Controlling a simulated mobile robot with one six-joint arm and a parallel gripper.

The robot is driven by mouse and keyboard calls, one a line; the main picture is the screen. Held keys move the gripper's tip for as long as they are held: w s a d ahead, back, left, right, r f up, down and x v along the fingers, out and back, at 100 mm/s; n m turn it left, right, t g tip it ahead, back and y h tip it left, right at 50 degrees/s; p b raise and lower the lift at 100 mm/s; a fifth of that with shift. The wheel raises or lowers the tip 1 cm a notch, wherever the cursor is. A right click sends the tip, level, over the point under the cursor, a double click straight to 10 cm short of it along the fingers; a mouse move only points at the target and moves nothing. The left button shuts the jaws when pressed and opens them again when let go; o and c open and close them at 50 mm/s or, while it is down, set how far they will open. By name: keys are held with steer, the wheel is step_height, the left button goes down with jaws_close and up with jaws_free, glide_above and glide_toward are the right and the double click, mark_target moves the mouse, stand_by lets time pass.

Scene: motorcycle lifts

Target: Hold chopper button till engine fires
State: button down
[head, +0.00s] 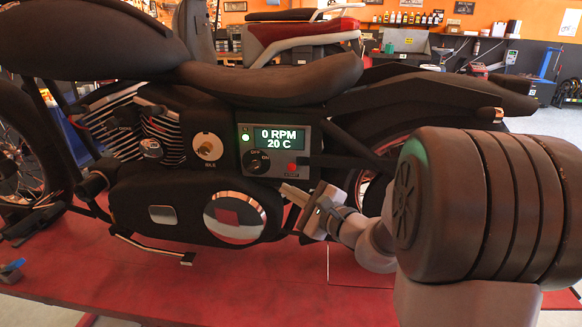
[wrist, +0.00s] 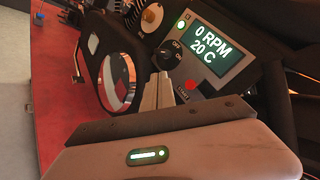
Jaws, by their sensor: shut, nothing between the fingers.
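The chopper (head: 250,85) stands side-on, with a grey control panel (head: 308,136) on its flank. The panel's screen (head: 278,138) reads 0 RPM and 20 C, also in the wrist view (wrist: 208,44). A small red button (head: 292,167) labelled START sits below the screen; the wrist view shows it too (wrist: 191,85). A black OFF/ON knob (head: 258,161) is left of it (wrist: 170,55). A green light (head: 245,138) glows. My gripper (head: 284,188) is shut and empty, its fingertips (wrist: 160,78) just below the panel, apart from the button in the head view.
A brass-coloured dial (head: 208,146) labelled below sits left of the panel. A round chrome cover (head: 235,217) is below left of my fingers. The red lift platform (head: 230,285) lies under the bike. A second motorcycle (head: 300,35) and workbenches stand behind.

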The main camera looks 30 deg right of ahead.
mark_target(291, 167)
steer(key=shift+w+d+p, duration=0.2)
steer(key=shift+w+d, duration=0.45)
steer(key=shift+w, duration=0.35)
steer(key=shift+w+d+p, duration=0.25)
steer(key=shift+w+d, duration=0.45)
steer(key=shift+w, duration=0.25)
steer(key=shift+w+d+p, duration=0.2)
steer(key=shift+w+d, duration=0.45)
steer(key=shift+w, duration=0.35)
steer(key=shift+w, duration=0.1)
steer(key=shift+w+d, duration=0.25)
steer(key=shift+w+d, duration=0.25)
steer(key=shift+w, duration=0.15)
steer(key=shift+s+b, duration=0.1)
steer(key=shift+b, duration=0.2)
stand_by(0.3)
steer(key=shift+s+a+f+b, duration=0.15)
steer(key=shift+s+a+b, duration=0.25)
steer(key=shift+s+b, duration=0.1)
steer(key=shift+s+a, duration=0.1)
steer(key=shift+s, duration=0.05)
